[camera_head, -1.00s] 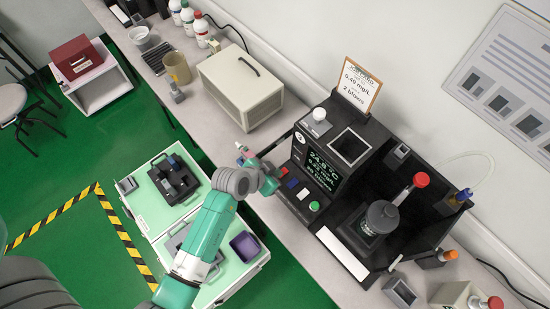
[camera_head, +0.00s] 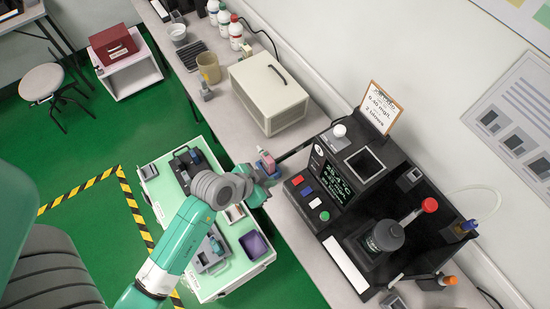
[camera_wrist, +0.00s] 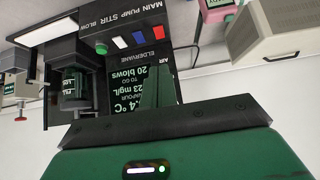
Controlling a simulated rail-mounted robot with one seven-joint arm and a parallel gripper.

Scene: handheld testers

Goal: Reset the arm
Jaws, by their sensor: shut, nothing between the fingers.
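My arm (camera_head: 183,240) is teal with grey joints and reaches up from the lower left in the head view. My gripper (camera_head: 264,159) is over the bench's front edge, left of the black tester (camera_head: 345,170). It is small and partly hidden by its own wrist there. In the wrist view my gripper (camera_wrist: 158,88) shows green fingers together, with nothing held. The tester's display and its green, white, blue and red buttons (camera_wrist: 122,42) appear upside down behind the fingers.
A beige case (camera_head: 265,95) stands on the bench behind my gripper. A beige cup (camera_head: 208,68) and bottles stand farther back. A mint-green cart (camera_head: 212,285) with a purple tray (camera_head: 254,246) is below my arm. Green floor is open at left.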

